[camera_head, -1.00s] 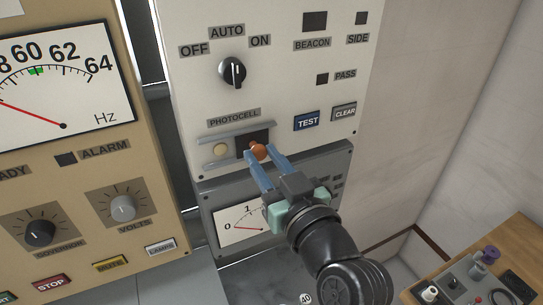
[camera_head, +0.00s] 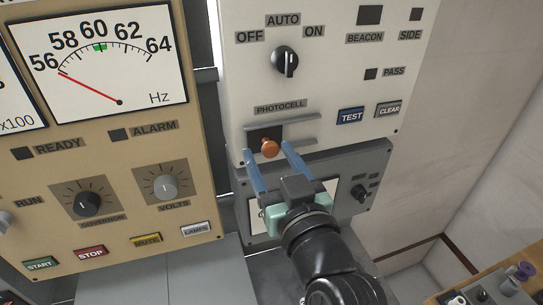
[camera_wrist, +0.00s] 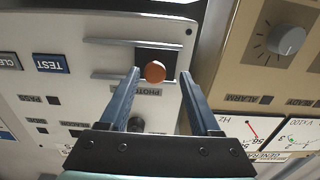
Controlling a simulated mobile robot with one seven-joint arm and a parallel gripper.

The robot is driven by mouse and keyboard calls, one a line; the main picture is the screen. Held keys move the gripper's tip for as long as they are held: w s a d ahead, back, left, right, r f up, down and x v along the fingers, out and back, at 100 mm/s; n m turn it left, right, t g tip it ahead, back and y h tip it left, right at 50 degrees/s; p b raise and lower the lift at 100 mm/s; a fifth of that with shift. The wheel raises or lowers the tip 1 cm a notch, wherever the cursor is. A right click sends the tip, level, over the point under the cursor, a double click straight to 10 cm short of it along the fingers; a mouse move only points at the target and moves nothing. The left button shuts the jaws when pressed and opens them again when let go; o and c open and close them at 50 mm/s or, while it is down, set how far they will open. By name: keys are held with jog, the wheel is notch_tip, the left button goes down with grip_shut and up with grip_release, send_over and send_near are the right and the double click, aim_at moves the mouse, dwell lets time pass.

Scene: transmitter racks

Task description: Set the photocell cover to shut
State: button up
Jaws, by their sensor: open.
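The photocell cover (camera_head: 261,133) is a dark plate with an orange knob (camera_head: 270,148), between two grey rails below the PHOTOCELL label (camera_head: 281,107). The plate sits at the left end of the rails, and no pale photocell disc shows now. My gripper (camera_head: 268,148) is open, its two blue fingers on either side of the knob, with a gap visible on each side. In the wrist view, which is upside down, the knob (camera_wrist: 155,71) shows between the fingertips (camera_wrist: 160,73), and the plate lies at the right end of the rails.
The OFF/AUTO/ON selector (camera_head: 285,61) is above the cover. TEST (camera_head: 350,116) and CLEAR (camera_head: 388,109) buttons are to the right. A grey meter panel (camera_head: 369,170) lies below. The tan panel (camera_head: 131,210) with dials and buttons stands close on the left.

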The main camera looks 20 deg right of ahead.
jog(key=shift+d, duration=0.15)
jog(key=shift+s, duration=0.2)
jog(key=s+p, duration=0.3)
jog(key=s, duration=0.9)
jog(key=shift+s+d, duration=0.15)
jog(key=shift+s, duration=0.15)
jog(key=w+a+r+n+t+b, duration=0.1)
jog(key=w+a+r+t+b, duration=0.15)
jog(key=r, duration=0.45)
jog(key=w+a+r+t+b, duration=0.2)
jog(key=w+r, duration=0.2)
jog(key=r, duration=0.2)
jog(key=s+a+r+t+b, duration=0.1)
jog(key=s+a+r+t, duration=0.1)
jog(key=r, duration=0.5)
jog(key=s+a+r+m+t+b, duration=0.1)
jog(key=s+a+r+t+b, duration=0.1)
jog(key=r, duration=0.5)
jog(key=a+t, duration=0.1)
jog(key=a, duration=0.1)
jog(key=shift+s+a+r+h, duration=0.2)
jog(key=shift+a+r+h, duration=0.1)
jog(key=shift+a+r, duration=0.1)
